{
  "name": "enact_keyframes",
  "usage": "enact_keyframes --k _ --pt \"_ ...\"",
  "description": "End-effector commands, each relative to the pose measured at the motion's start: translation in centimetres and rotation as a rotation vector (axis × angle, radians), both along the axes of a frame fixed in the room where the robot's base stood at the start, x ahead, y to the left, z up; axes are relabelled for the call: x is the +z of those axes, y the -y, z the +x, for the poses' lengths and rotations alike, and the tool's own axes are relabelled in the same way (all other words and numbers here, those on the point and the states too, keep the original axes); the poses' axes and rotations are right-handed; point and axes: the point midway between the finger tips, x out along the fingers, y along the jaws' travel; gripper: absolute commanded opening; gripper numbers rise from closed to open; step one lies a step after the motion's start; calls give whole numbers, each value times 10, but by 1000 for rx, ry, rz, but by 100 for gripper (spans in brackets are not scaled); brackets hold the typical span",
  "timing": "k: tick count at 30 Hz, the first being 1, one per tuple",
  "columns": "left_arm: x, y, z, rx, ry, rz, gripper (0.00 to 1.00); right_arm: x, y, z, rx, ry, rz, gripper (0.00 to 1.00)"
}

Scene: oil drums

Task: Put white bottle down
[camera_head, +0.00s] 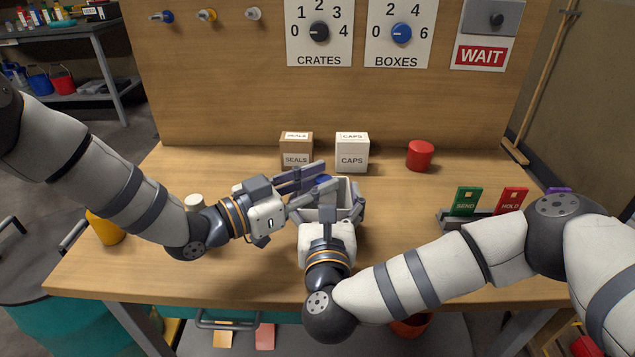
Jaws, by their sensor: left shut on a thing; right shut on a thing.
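A white cylindrical top (194,201) shows behind my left forearm on the left of the bench; its lower part is hidden, so I cannot tell whether it is the white bottle. My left gripper (312,182) reaches in from the left, shut around a small blue thing (322,181) at the grey open bin (345,188). Its fingers hide most of the blue thing. My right gripper (329,207) comes from the front with its fingers on either side of the bin, shut on it. No other white bottle is visible.
A SEALS box (296,156), a white CAPS box (351,158) and a red cylinder (419,155) stand at the back. A rack with green SEND (467,200) and red HOLD (511,200) cards stands right. A yellow object (105,229) stands left. The front left bench is clear.

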Motion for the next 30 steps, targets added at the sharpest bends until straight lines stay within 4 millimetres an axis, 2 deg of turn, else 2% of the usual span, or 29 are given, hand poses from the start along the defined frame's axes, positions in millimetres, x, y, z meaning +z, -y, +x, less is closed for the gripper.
enact_keyframes --k 11,12,14,24,26,30 --pt "-6 0 0 0 1 0 0 -1 0 0 1 -4 0 50" --pt "-6 0 0 0 1 0 30 -1 0 0 1 -4 0 50" --pt "-6 0 0 0 1 0 44 -1 0 0 1 -4 0 50" --pt "-2 -1 0 0 1 0 44 -2 0 0 1 -4 0 50" --pt "-3 -9 -6 0 -1 1 44 -2 0 0 1 -4 0 50" --pt "-3 -39 -27 3 -1 0 44 -2 0 0 1 -4 0 50"
